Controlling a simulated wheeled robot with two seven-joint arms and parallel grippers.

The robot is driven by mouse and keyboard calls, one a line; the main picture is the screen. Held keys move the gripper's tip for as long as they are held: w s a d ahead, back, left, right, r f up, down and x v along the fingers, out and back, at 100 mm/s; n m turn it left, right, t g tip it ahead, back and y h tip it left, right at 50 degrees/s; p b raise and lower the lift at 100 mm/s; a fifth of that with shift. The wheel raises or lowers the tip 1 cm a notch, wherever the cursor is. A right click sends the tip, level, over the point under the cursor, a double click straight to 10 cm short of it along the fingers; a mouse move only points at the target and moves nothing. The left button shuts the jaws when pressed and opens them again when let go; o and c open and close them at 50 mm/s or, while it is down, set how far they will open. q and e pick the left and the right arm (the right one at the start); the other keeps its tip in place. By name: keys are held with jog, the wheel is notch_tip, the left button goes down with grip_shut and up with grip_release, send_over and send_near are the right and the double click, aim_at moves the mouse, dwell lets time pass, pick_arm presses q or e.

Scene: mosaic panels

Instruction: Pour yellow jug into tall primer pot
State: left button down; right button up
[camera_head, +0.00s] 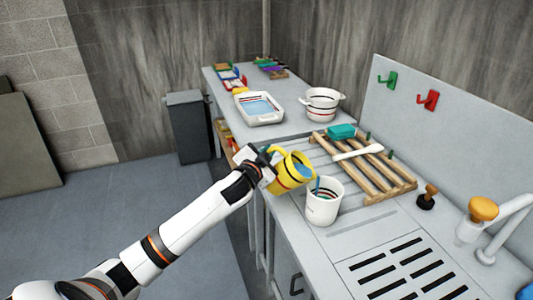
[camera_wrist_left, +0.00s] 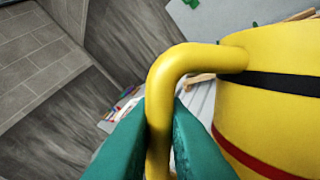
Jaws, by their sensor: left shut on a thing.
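The yellow jug (camera_head: 291,174) has dark and red bands and is tilted toward the right, with blue contents showing at its mouth. My left gripper (camera_head: 268,163) is shut on the jug's handle. In the left wrist view, its teal fingers (camera_wrist_left: 160,135) close around the yellow handle, with the jug body (camera_wrist_left: 275,85) on the right. The white pot (camera_head: 323,207) stands upright on the counter just right of and below the jug, and something blue shows at its mouth. I cannot tell whether anything flows between them. My right gripper is not in view.
A wooden rack (camera_head: 375,172) with a teal block (camera_head: 341,131) lies behind the pot. A white tray (camera_head: 259,107) and a banded white pot (camera_head: 322,104) stand farther back. A slotted drain (camera_head: 405,268) lies in front, and a tap (camera_head: 484,210) stands at right.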

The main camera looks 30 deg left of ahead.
pick_arm(q)
jog(key=shift+w+d+r+m+p, duration=0.1)
jog(key=shift+d+r+m+p, duration=0.25)
jog(key=shift+r+p, duration=0.2)
jog(key=shift+w+d+r+m+p, duration=0.1)
jog(key=shift+d+r+m+p, duration=0.1)
jog(key=shift+r+m+p, duration=0.25)
dwell(0.8)
dwell(0.6)
